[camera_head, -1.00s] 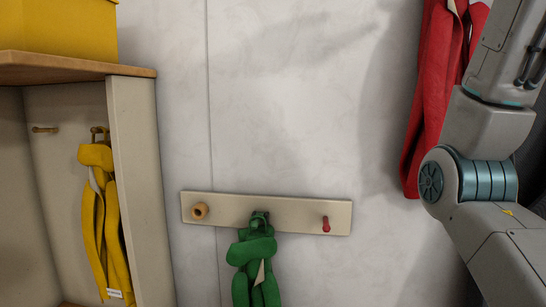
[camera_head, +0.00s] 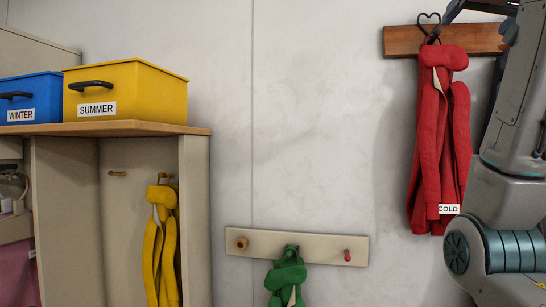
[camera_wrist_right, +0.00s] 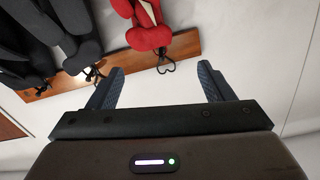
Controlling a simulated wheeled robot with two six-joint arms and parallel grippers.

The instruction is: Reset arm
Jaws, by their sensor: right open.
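My right gripper shows in the right wrist view (camera_wrist_right: 160,84), with its two dark fingers spread wide and nothing between them. In the head view only a dark part of it (camera_head: 452,10) shows at the top right, by the hook board. My left gripper is not in view.
A wooden hook board (camera_head: 402,41) is on the wall.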

